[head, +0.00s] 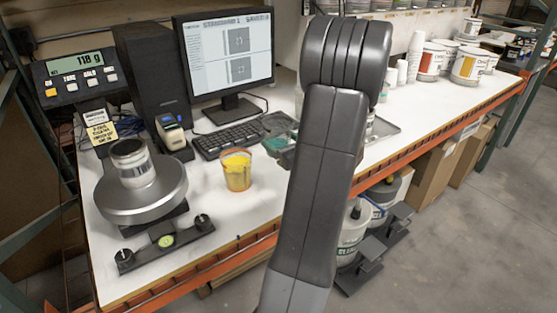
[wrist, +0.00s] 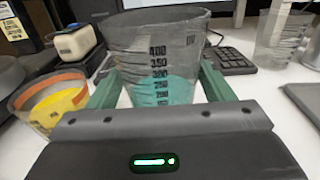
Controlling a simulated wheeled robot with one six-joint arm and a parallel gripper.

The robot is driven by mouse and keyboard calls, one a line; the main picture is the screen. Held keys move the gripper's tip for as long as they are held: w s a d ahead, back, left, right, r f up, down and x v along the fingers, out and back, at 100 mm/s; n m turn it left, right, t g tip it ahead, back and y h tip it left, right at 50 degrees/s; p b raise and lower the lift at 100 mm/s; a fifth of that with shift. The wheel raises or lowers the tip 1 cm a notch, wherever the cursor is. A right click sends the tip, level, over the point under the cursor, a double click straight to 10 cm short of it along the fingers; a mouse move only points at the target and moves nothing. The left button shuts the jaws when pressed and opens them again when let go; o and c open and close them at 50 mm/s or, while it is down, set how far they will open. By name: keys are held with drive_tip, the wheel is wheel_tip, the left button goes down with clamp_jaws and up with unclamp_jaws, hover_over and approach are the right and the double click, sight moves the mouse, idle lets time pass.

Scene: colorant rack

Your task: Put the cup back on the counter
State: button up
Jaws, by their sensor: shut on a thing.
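My gripper (wrist: 158,88) is shut on a clear graduated cup (wrist: 160,50) with teal liquid in its lower part. In the wrist view its two green fingers press on the cup's left and right sides, and the cup looks upright. In the head view my arm hides most of the gripper and the cup, so I cannot tell whether the cup's base touches the counter. The white counter (head: 240,215) runs along the wall. A cup of yellow colorant (head: 237,170) stands on it, and it also shows left of my gripper in the wrist view (wrist: 50,105).
A scale (head: 140,195) with a metal can on its plate stands at the left. A keyboard (head: 228,139) and monitor (head: 228,50) stand behind. Another clear cup (wrist: 280,38) stands at the right in the wrist view. The counter front near the yellow cup is clear.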

drive_tip(key=shift+f, duration=3.1)
drive_tip(key=shift+f, duration=0.25)
drive_tip(key=o, duration=1.1)
drive_tip(key=shift+r, duration=0.1)
drive_tip(key=shift+r, duration=0.2)
drive_tip(key=b+v, duration=0.1)
drive_tip(key=v, duration=1.1)
drive_tip(key=shift+s+b, duration=0.1)
drive_tip(key=shift+b, duration=0.3)
